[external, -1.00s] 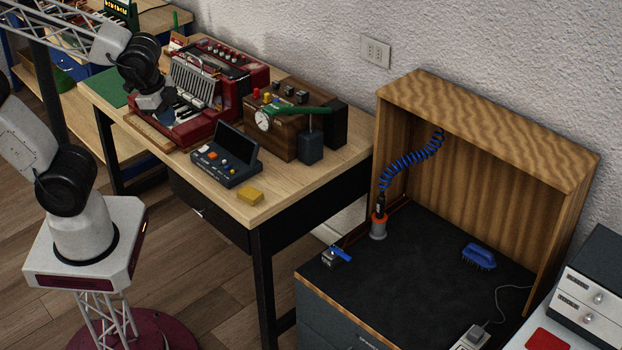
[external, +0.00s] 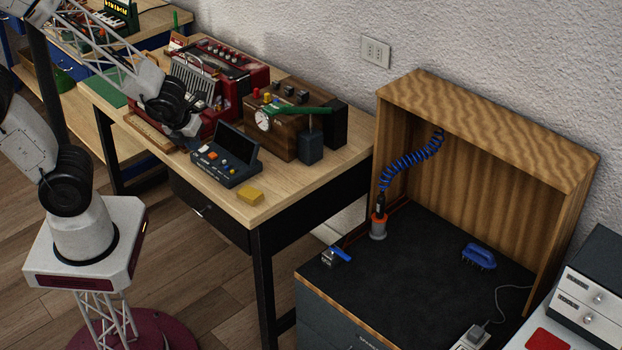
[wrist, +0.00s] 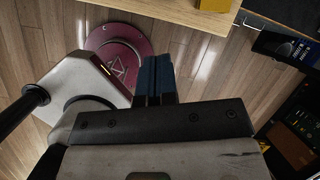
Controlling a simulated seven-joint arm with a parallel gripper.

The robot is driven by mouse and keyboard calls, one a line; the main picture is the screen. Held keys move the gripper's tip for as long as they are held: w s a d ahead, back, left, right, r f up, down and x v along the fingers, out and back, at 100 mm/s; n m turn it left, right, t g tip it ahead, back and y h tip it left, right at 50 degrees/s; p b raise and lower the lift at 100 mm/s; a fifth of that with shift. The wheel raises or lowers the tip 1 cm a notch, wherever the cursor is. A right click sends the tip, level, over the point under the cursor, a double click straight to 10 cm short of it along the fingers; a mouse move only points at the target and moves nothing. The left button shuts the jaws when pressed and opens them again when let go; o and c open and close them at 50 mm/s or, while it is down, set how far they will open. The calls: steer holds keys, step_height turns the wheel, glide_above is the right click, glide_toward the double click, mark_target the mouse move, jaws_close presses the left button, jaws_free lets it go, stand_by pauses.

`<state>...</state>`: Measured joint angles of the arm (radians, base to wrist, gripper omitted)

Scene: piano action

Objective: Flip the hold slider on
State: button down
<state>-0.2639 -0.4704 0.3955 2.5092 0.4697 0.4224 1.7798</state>
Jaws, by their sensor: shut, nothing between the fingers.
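A yellow block (external: 250,195) lies near the table's front corner. The red accordion (external: 216,113) stands behind my gripper. A brown wooden box (external: 287,140) with a gauge and a green-handled tool stand behind the console. Bare tabletop (external: 318,178) lies to the right.

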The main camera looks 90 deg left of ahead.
mark_target(224, 171)
steer(key=f+m, duration=0.1)
steer(key=a+f+m, duration=0.1)
steer(key=m, duration=0.1)
steer(key=f+m, duration=0.2)
steer(key=shift+s+a, duration=0.2)
steer(key=shift+a, duration=0.15)
steer(key=shift+f, duration=0.15)
steer(key=shift+x, duration=4.9)
steer(key=shift+w+a, duration=1.5)
steer(key=shift+w+a, duration=0.1)
